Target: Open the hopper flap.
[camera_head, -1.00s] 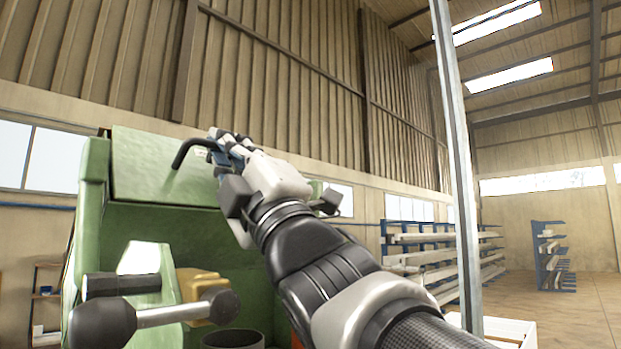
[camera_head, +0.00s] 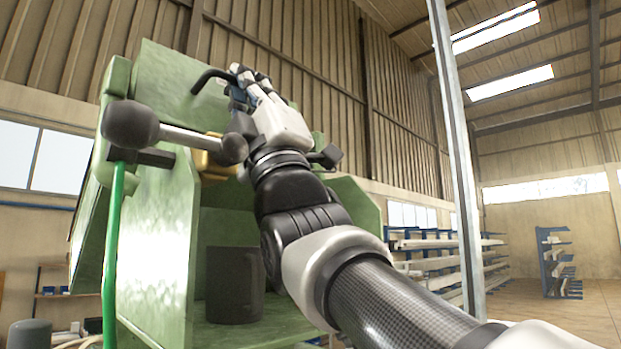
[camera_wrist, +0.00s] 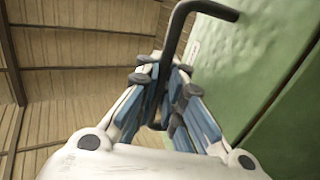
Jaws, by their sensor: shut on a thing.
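The hopper flap (camera_head: 163,80) is a green panel high on the green machine, and it looks tilted. A black bent bar handle (camera_head: 207,77) stands out from it. In the wrist view the handle (camera_wrist: 181,22) curves down from the top and runs between my fingers, and green panel (camera_wrist: 235,70) fills the right side. My gripper (camera_head: 240,80) is shut on the handle, with its fingertips on both sides of the bar in the wrist view (camera_wrist: 165,75). My arm hides part of the machine behind it.
A lever with black ball ends (camera_head: 180,135) stands in front of the machine at the left, close to my gripper. A dark cylinder (camera_head: 234,285) sits on a green shelf below. A grey post (camera_head: 456,150) rises right of my arm.

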